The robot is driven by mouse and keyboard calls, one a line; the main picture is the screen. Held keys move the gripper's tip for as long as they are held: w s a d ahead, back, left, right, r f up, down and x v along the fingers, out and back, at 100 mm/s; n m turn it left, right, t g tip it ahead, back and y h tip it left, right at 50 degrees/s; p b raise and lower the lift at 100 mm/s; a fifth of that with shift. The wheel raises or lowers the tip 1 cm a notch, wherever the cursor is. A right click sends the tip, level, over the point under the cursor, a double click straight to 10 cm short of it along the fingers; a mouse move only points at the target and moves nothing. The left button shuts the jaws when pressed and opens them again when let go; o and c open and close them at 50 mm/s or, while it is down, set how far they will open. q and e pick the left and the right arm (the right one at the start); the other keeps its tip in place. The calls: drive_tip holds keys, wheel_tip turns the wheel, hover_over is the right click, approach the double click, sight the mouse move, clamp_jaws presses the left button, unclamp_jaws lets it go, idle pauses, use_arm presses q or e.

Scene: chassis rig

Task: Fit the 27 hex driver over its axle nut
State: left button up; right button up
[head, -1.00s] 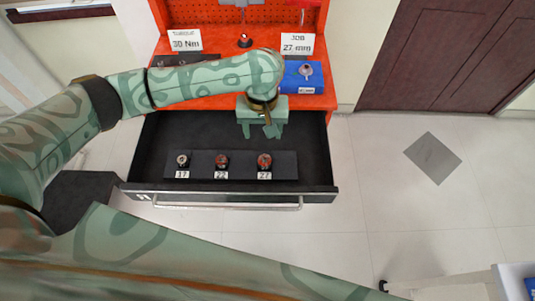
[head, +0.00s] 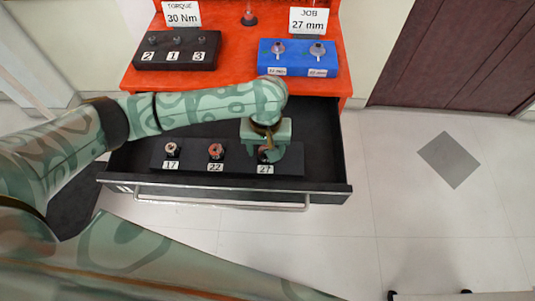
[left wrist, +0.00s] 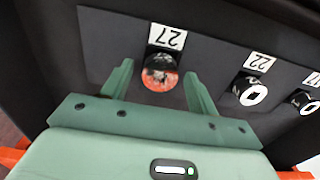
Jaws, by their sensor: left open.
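The 27 hex driver (left wrist: 160,76), with a dark top and a red part, stands in the black holder strip by the "27" label. In the head view it is mostly hidden behind my left gripper (head: 268,150). My left gripper is open, and in the left wrist view its fingers (left wrist: 158,82) lie on either side of the driver, apart from it. A blue block (head: 298,62) on the red bench carries two silver fittings (head: 318,50), each with a small label too small to read surely. I cannot tell which is the axle nut. My right gripper is out of view.
The open drawer (head: 128,170) holds the strip with the 17 driver (head: 172,149) and the 22 driver (head: 216,150). Behind are a black block (head: 176,50) numbered 1 to 3, a "30 Nm" sign (head: 182,14) and a "27 mm" sign (head: 308,20).

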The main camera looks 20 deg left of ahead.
use_arm(q)
drive_tip(key=shift+r, duration=0.2)
drive_tip(key=shift+c, duration=0.9)
drive_tip(key=c, duration=0.9)
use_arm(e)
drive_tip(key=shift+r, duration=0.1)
use_arm(q)
drive_tip(key=shift+r, duration=0.15)
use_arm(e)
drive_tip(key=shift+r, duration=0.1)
